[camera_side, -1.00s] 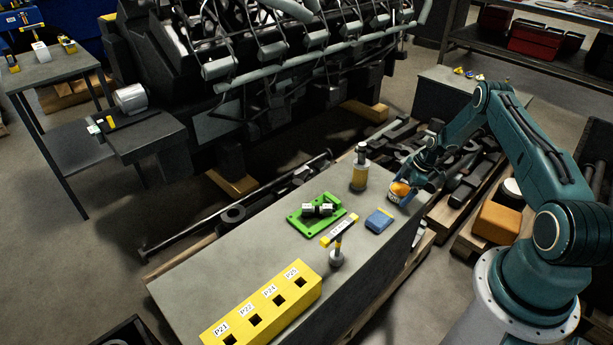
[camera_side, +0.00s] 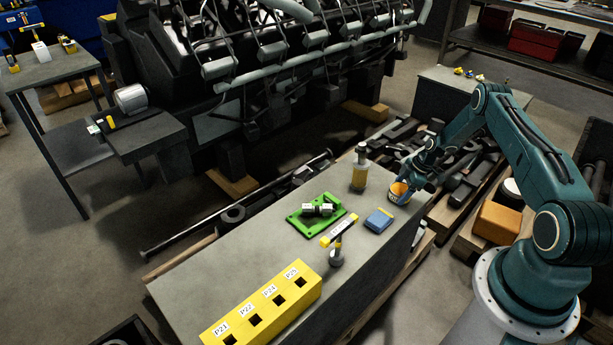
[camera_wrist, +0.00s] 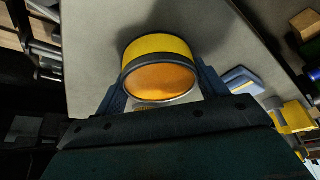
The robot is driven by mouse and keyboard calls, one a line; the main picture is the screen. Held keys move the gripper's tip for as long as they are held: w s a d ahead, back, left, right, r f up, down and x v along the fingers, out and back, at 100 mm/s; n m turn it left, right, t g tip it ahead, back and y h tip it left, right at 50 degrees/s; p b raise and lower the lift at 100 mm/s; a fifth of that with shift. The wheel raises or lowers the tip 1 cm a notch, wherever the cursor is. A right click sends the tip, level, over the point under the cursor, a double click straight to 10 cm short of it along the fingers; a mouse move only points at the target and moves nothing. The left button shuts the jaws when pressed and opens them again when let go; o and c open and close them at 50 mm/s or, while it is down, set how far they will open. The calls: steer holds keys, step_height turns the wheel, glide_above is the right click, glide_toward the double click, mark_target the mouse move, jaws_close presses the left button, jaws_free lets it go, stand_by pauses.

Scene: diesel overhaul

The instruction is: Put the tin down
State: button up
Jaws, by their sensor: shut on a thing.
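The tin (camera_side: 399,192) is a small round can with an orange inside, near the right end of the grey bench (camera_side: 215,271) in the side view. In the wrist view the tin (camera_wrist: 160,67) shows a yellow band, dark rims and an orange face. My gripper (camera_side: 412,186) is shut on the tin, with one finger on each side of it in the wrist view (camera_wrist: 160,92). The tin is at or very close to the bench top; I cannot tell whether it touches.
A blue box (camera_side: 379,220) lies just left of the tin. A yellow-banded bottle (camera_side: 360,168) stands behind. A green fixture (camera_side: 316,214), a small stand with a label (camera_side: 337,250) and a yellow block with square holes (camera_side: 262,305) are further left. The bench edge is close on the right.

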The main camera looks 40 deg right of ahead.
mark_target(401, 189)
steer(key=shift+r, duration=0.2)
step_height(401, 189, up, 20)
steer(key=shift+f, duration=0.15)
stand_by(0.7)
stand_by(0.5)
steer(key=w+a, duration=0.9)
steer(key=a, duration=0.4)
steer(key=w+a, duration=0.8)
steer(key=a, duration=0.4)
steer(key=w+a, duration=0.1)
steer(key=a, duration=3.4)
steer(key=f, duration=1.6)
steer(key=shift+w+d, duration=0.15)
steer(key=shift+d, duration=0.1)
